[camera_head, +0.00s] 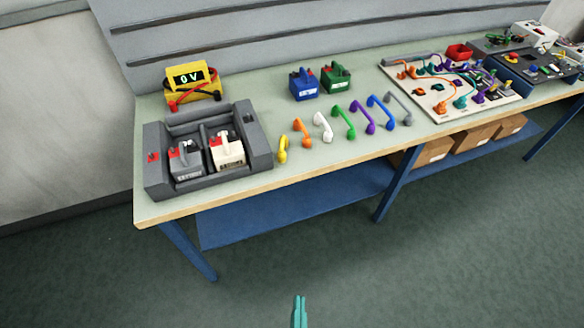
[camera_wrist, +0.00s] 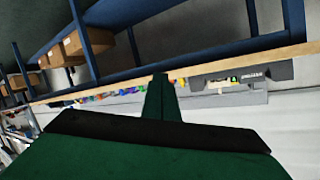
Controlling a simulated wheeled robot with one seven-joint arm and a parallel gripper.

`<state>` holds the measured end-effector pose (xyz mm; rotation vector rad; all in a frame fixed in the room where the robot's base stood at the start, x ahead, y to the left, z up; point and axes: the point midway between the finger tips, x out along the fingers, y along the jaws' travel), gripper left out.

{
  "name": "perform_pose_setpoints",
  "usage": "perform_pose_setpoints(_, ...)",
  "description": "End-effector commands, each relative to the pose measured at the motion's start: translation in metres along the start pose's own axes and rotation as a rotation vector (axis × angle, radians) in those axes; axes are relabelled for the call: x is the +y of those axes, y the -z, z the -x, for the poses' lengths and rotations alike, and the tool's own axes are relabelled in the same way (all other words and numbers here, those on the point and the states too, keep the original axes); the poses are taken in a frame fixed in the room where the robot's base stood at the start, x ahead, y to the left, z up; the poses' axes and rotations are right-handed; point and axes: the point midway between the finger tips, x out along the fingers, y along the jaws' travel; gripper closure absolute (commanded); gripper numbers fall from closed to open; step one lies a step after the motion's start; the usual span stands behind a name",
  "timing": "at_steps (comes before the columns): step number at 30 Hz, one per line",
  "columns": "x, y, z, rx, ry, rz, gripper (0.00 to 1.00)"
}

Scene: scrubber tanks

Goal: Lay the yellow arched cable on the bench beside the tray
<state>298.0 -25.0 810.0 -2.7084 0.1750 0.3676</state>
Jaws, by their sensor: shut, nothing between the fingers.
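The yellow arched cable (camera_head: 283,149) stands on the bench (camera_head: 330,165) just right of the grey tray (camera_head: 209,183), near the front edge. It is the leftmost in a row of coloured arched cables. The tray holds a grey block (camera_head: 186,162) and a cream block (camera_head: 228,152), both with handles. My gripper (camera_head: 300,298) is at the bottom of the head view, in front of the bench and apart from everything. Its fingers are together and empty.
Orange (camera_head: 302,132), white (camera_head: 323,127) and several more arched cables run to the right. A yellow meter (camera_head: 193,84) reading 0 V stands behind the tray. Blue (camera_head: 304,84) and green (camera_head: 336,77) blocks stand behind the row. A cable board (camera_head: 440,115) lies right. Bare bench shows between them.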

Motion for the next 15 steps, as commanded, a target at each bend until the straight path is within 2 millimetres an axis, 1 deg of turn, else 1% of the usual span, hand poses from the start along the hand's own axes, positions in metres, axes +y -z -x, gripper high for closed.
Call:
perform_pose_setpoints(1,0.003,0.000,-0.021,0.004,-0.001,-0.079,1.00)
perform_pose_setpoints(4,0.006,-0.003,-0.056,-0.010,0.009,-0.243,1.00)
perform_pose_setpoints(8,0.003,0.002,-0.103,-0.027,0.048,-0.450,1.00)
perform_pose_setpoints(9,0.002,0.006,-0.117,-0.032,0.065,-0.510,1.00)
perform_pose_setpoints(11,-0.002,0.014,-0.138,-0.042,0.096,-0.601,1.00)
perform_pose_setpoints(12,-0.004,0.021,-0.151,-0.047,0.119,-0.660,1.00)
perform_pose_setpoints(15,-0.012,0.042,-0.182,-0.064,0.188,-0.798,1.00)
